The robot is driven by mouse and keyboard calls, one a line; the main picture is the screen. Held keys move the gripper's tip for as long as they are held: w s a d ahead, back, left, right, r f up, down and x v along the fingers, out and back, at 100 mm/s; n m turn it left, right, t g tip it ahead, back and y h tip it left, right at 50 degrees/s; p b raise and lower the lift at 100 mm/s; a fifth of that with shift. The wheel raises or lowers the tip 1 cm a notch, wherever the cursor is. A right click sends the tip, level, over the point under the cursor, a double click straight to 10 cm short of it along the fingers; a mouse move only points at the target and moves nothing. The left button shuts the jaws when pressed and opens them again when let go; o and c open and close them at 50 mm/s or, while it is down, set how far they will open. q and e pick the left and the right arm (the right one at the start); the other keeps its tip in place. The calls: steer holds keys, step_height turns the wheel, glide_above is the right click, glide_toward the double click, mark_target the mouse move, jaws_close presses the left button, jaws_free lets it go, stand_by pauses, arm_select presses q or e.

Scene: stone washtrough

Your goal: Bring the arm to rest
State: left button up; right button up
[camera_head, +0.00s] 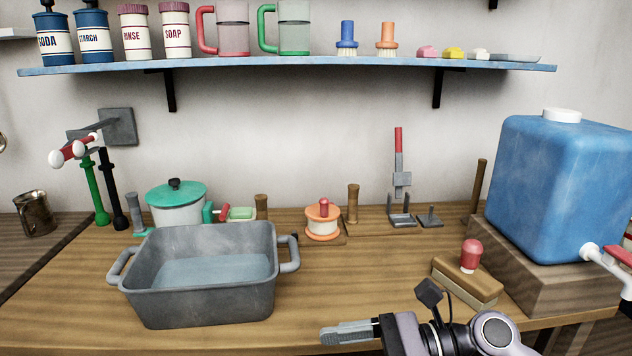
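My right gripper (346,333) shows at the bottom edge, right of centre, with its fingers pointing left over the front of the wooden counter (330,285). The fingers overlap from this side, so I cannot tell whether they are open or shut. I see nothing clearly held in them. The gripper is apart from the grey basin (200,308), to the right of its front corner. My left gripper is not in view.
The basin holds water. A blue water tank (560,185) with a tap stands on a wooden block at the right. A green-lidded pot (177,205) and an orange-lidded pot (323,220) stand behind. The counter's middle is clear.

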steer(key=w+d+f+m+t+h+p, duration=0.15)
steer(key=d+m+t, duration=0.25)
steer(key=m+t, duration=0.85)
steer(key=w+d+f+m+t+h+p, duration=0.15)
steer(key=d+m+t, duration=0.3)
steer(key=m, duration=1.55)
steer(key=s+d+f+m+g+h, duration=0.3)
steer(key=s+f+m, duration=0.4)
steer(key=f+m, duration=0.3)
steer(key=s+d+f+m+g+h+p, duration=0.1)
steer(key=s+d+f+m+g+h, duration=0.2)
steer(key=s+d+f+m+h, duration=0.2)
steer(key=s+f+m+h, duration=0.3)
steer(key=f+m, duration=0.2)
steer(key=shift+d+f, duration=0.15)
steer(key=shift+f, duration=0.1)
